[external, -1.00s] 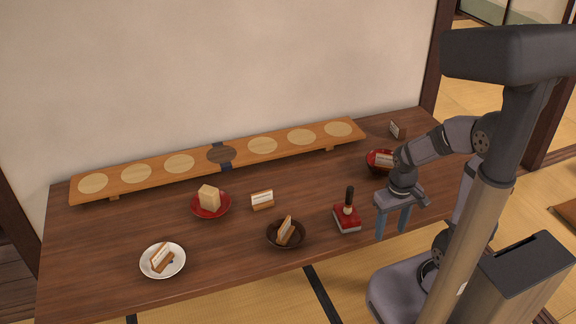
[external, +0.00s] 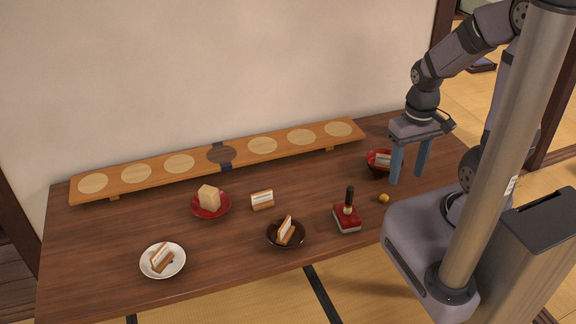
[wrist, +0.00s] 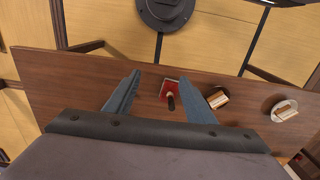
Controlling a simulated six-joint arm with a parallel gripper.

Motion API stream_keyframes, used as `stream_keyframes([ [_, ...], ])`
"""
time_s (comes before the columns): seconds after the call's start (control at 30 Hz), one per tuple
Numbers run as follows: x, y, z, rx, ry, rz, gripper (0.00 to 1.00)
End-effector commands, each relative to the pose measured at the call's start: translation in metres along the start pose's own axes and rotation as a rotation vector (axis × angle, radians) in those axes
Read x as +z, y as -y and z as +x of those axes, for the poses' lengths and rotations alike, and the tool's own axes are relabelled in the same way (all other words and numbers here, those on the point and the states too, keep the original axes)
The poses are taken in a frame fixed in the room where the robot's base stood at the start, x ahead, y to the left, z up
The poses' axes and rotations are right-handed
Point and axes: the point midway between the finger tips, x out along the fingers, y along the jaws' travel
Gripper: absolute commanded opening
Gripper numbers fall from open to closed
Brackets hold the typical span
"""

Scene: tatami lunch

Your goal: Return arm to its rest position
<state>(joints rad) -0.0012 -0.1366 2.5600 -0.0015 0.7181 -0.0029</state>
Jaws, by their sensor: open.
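My gripper (external: 408,180) is open, with two blue fingers pointing down and nothing between them. In the external view it hangs near the right end of the dark wooden table (external: 330,215), in front of and beside a red bowl (external: 372,168) holding a cake-like piece (external: 383,160). One finger partly overlaps the bowl in the picture. In the wrist view the open fingers (wrist: 162,78) show apart, with the table (wrist: 75,90) beyond them. My arm is bent and raised beside my column.
A dark bowl (external: 272,236), a white plate (external: 148,270) and a red plate (external: 222,211) stand further left. A long raised board (external: 135,178) runs along the back. The table's front edge is clear.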

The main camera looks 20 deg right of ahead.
Motion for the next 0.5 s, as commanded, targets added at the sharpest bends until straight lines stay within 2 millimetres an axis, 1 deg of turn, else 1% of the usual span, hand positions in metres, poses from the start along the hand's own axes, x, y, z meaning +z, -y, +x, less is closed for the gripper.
stream_keyframes([
  [0.03, 0.000, 0.000, -0.025, 0.000, 0.000, 0.000, 0.50],
  [0.1, 0.000, 0.000, -0.037, 0.000, 0.000, -0.001, 0.50],
  [0.2, 0.000, 0.000, -0.050, 0.000, 0.000, -0.001, 0.50],
  [0.33, 0.000, 0.000, -0.058, 0.000, 0.000, -0.001, 0.50],
  [0.5, 0.000, 0.000, -0.058, 0.000, 0.000, -0.001, 0.50],
])
